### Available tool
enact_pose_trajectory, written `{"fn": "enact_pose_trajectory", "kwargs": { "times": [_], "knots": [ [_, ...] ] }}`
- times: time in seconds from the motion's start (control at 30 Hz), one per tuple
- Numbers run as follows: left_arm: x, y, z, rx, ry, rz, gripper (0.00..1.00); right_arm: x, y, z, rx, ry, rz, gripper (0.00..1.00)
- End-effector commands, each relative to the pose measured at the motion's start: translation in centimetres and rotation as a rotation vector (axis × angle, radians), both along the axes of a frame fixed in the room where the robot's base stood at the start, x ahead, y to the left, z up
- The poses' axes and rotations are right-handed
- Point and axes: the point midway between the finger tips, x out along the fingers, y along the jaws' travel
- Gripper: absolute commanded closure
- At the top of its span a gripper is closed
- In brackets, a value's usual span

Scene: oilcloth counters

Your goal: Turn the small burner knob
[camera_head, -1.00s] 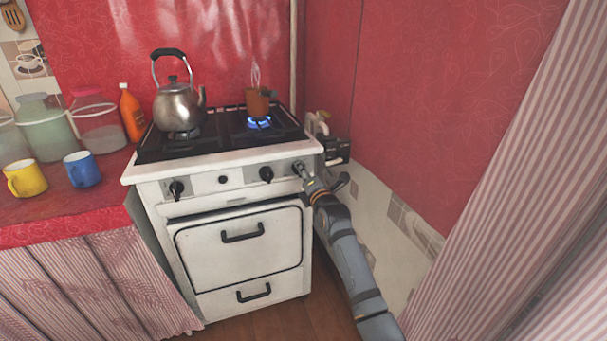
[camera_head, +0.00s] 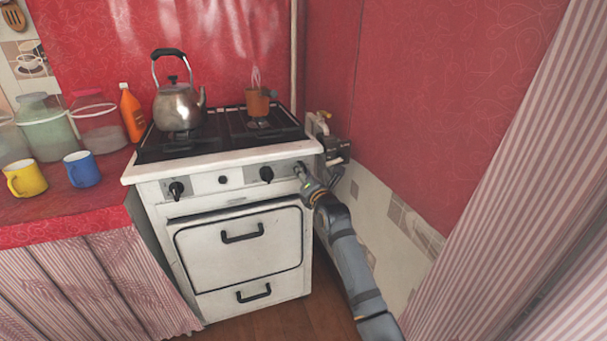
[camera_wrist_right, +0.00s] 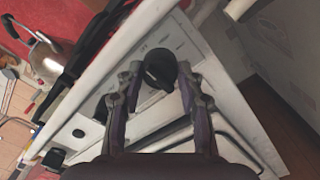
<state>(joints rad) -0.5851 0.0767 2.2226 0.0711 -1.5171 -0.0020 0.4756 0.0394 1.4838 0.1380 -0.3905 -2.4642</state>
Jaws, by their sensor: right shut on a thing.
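The white stove (camera_head: 240,250) has a row of black knobs along its front panel. My right gripper (camera_head: 303,176) is at the rightmost knob, which it largely hides in the head view. In the right wrist view, this round black knob (camera_wrist_right: 160,66) sits between the two fingertips, and the gripper is shut on it. Two other knobs, one at the left (camera_head: 177,189) and one nearer the middle (camera_head: 266,174), are free. A small copper-coloured pot (camera_head: 257,102) with steam stands on the right rear burner, where no flame shows. My left gripper is not in view.
A steel kettle (camera_head: 178,106) stands on the stove's left side. A yellow mug (camera_head: 25,178), a blue mug (camera_head: 82,169), jars and an orange bottle (camera_head: 131,113) stand on the red counter (camera_head: 95,205). A red wall and pipe fittings are close at the stove's right.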

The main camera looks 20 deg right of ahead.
Motion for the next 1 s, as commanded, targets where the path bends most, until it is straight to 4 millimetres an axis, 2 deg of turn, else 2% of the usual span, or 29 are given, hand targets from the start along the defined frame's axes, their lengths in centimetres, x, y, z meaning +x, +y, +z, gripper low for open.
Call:
{"fn": "enact_pose_trajectory", "kwargs": {
  "times": [0.17,0.2,0.37,0.73,0.87,1.0],
  "knots": [
    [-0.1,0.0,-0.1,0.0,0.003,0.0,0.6,0.0,0.0,0.0,-0.002,0.0,0.0,0.94],
    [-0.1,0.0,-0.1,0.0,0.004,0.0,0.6,0.0,0.0,0.0,-0.002,0.0,0.0,0.61],
    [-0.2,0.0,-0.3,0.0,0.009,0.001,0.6,0.0,0.0,0.0,-0.001,0.0,0.0,0.4],
    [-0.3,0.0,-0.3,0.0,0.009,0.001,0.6,-0.5,0.0,0.0,0.0,0.0,0.0,0.39],
    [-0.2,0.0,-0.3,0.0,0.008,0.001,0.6,-2.5,-0.1,-0.1,-0.001,0.001,-0.001,0.39],
    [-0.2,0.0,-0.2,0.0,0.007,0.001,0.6,-6.0,-0.2,-0.2,-0.001,0.001,0.0,0.39]
  ]
}}
